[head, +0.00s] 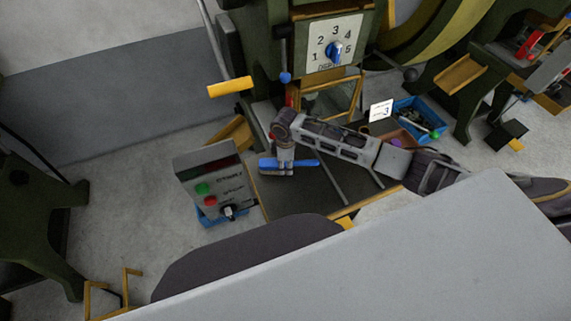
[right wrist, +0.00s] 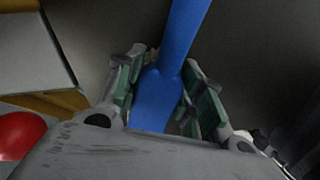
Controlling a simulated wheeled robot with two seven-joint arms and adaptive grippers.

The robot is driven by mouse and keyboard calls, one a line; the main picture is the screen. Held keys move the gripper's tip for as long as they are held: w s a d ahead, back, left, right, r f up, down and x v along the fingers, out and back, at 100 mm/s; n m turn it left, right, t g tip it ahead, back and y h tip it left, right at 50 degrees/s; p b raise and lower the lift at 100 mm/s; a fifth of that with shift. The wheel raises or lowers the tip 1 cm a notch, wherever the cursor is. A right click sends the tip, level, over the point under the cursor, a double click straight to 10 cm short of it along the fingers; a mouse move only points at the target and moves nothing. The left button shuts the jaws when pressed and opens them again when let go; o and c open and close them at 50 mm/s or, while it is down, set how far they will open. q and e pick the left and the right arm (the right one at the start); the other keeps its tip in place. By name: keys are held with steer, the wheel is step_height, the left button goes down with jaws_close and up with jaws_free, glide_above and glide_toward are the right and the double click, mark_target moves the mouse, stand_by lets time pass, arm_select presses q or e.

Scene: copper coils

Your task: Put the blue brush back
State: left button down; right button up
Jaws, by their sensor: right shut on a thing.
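The blue brush (head: 305,163) is at the end of my right arm in the head view, over the dark table by the control box. My right gripper (head: 283,163) is shut on it. In the right wrist view the brush's blue handle (right wrist: 178,60) runs between the two green-padded fingers of my right gripper (right wrist: 165,90), widening toward the palm. Whether the brush touches the table is hard to tell. My left gripper is not in view.
A control box (head: 205,172) with green and red buttons stands left of the brush. A blue bin (head: 430,128) holding parts and a card (head: 381,110) marked 3 are at the right. The green machine with a numbered dial (head: 334,50) rises behind. Dark table surface (head: 330,185) is free in front.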

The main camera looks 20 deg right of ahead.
steer(key=shift+f, duration=0.1)
steer(key=o, duration=1.1)
steer(key=shift+c, duration=0.2)
step_height(320, 180, up, 12)
steer(key=shift+p, duration=0.3)
stand_by(0.7)
